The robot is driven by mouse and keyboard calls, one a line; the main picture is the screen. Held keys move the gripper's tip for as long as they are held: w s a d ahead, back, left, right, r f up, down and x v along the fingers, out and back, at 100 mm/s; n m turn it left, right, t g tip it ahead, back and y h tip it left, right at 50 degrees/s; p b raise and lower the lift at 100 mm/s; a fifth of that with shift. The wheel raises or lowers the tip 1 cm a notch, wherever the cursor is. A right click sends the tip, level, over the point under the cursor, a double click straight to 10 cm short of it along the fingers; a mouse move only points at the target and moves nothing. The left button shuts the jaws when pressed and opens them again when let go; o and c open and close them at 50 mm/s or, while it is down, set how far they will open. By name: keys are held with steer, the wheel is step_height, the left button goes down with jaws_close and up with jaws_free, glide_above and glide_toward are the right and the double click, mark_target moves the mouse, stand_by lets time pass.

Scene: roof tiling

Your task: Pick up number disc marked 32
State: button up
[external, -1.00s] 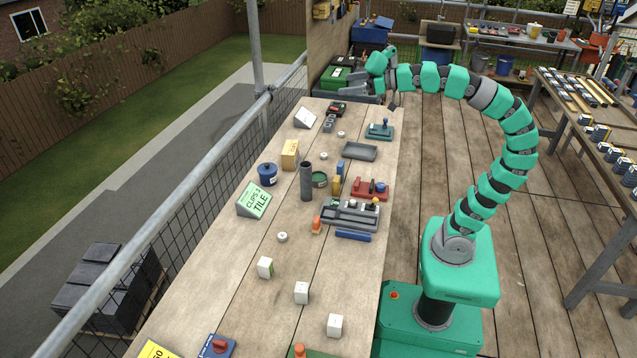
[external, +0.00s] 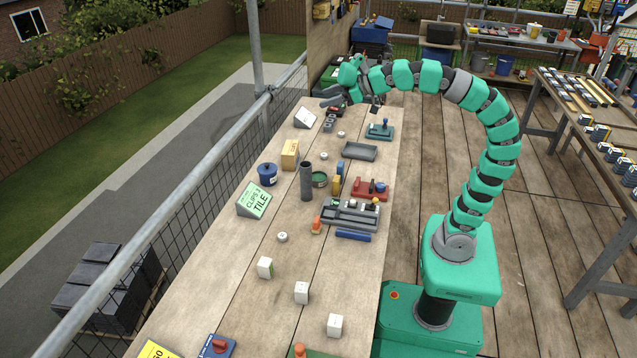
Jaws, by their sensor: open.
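Several small white discs lie on the long wooden bench: one disc (external: 341,134) near the far end, another disc (external: 323,156) a little closer, and a third disc (external: 282,237) about mid-bench. Their numbers are too small to read, so I cannot tell which is marked 32. My gripper (external: 326,97) is open over the far end of the bench, with its fingers pointing left. It is apart from the discs and nothing shows between its fingers.
The bench (external: 225,285) holds a grey tray (external: 360,151), a dark upright cylinder (external: 306,182), a blue pot (external: 267,174), a green sign (external: 255,201) and white cubes (external: 301,292). A metal railing (external: 180,235) runs along its left side.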

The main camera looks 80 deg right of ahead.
steer(key=w+a+f+n+g+p, duration=0.2)
steer(key=w+a+f+n+g, duration=0.15)
steer(key=w+f, duration=0.35)
steer(key=n+g+p, duration=0.5)
steer(key=n+g, duration=0.4)
steer(key=g, duration=0.1)
glide_above(282, 235)
step_height(282, 235, down, 25)
steer(key=f, duration=0.7)
steer(key=shift+s+f+b, duration=0.3)
steer(key=shift+s+b, duration=0.1)
steer(key=shift+w+a+f+b, duration=0.1)
steer(key=shift+w+f+b, duration=0.1)
steer(key=shift+f, duration=0.8)
steer(key=shift+w+d+f+b, duration=0.1)
steer(key=shift+f+b, duration=0.05)
steer(key=shift+f, duration=0.8)
steer(key=shift+w+a+f+b, duration=0.1)
steer(key=shift+f+b, duration=0.1)
steer(key=shift+f, duration=0.8)
steer(key=c, duration=1.1)
